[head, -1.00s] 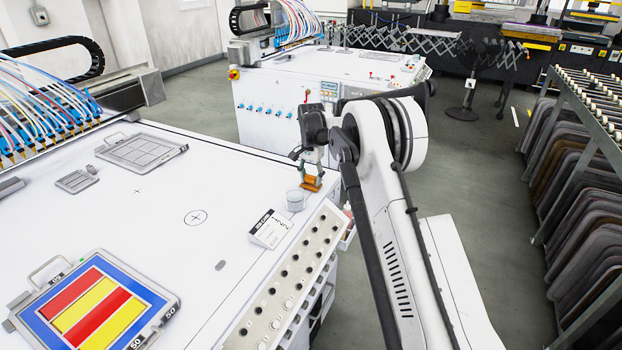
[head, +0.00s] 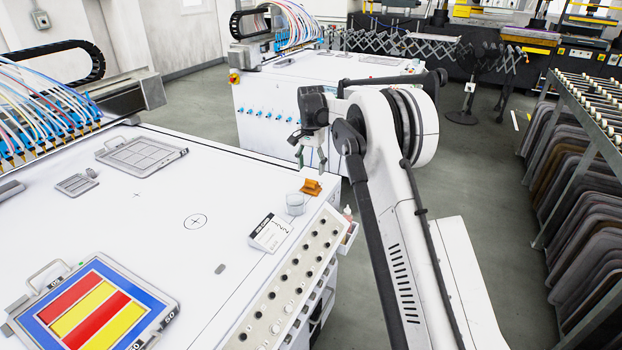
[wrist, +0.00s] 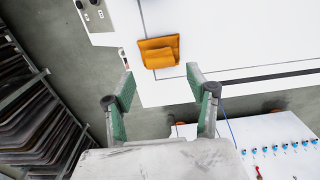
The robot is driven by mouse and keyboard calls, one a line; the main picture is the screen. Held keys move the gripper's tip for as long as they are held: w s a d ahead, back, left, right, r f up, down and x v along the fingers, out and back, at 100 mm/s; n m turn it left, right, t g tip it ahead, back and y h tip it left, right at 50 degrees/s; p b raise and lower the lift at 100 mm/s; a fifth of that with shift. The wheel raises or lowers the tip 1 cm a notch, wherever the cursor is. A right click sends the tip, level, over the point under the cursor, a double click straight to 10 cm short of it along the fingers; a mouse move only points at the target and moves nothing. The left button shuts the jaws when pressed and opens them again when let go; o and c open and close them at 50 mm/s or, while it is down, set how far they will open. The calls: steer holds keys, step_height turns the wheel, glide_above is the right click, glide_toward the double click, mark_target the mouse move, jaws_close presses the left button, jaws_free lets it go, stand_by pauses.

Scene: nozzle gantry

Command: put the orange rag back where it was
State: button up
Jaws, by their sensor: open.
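The orange rag (head: 311,187) lies folded on the white machine table (head: 190,262), near its right corner, just behind a small clear cup. It also shows in the wrist view (wrist: 158,52), beyond the fingertips and apart from them. My gripper (head: 311,166) hangs above the rag in the head view, empty. In the wrist view its two green-padded fingers (wrist: 160,92) are spread wide with nothing between them.
A small clear cup (head: 295,204) and a white card (head: 270,233) stand near the rag. A panel with several knobs (head: 290,275) runs along the table edge. A colour-striped frame (head: 95,305) lies at front left. The table middle is clear.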

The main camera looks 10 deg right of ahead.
mark_target(311, 180)
steer(key=s+r+n+t, duration=0.1)
steer(key=s+r, duration=0.4)
steer(key=r, duration=0.4)
steer(key=s+r+n+t, duration=0.1)
steer(key=s+r, duration=0.4)
steer(key=r, duration=0.3)
steer(key=s+r+n+t, duration=0.1)
steer(key=s+r, duration=0.2)
steer(key=s, duration=0.4)
steer(key=s+r+n+t, duration=0.1)
steer(key=s+r, duration=0.3)
steer(key=s, duration=0.3)
steer(key=s+f+n+t, duration=0.1)
steer(key=s+f, duration=0.2)
steer(key=s, duration=0.6)
steer(key=s+f+n+t, duration=0.1)
steer(key=s+f, duration=0.2)
steer(key=s, duration=0.7)
steer(key=s+f+n+t, duration=0.1)
steer(key=s+f, duration=0.2)
steer(key=s, duration=0.7)
steer(key=shift+f+n, duration=0.25)
steer(key=shift+n, duration=0.15)
steer(key=shift+c, duration=0.6)
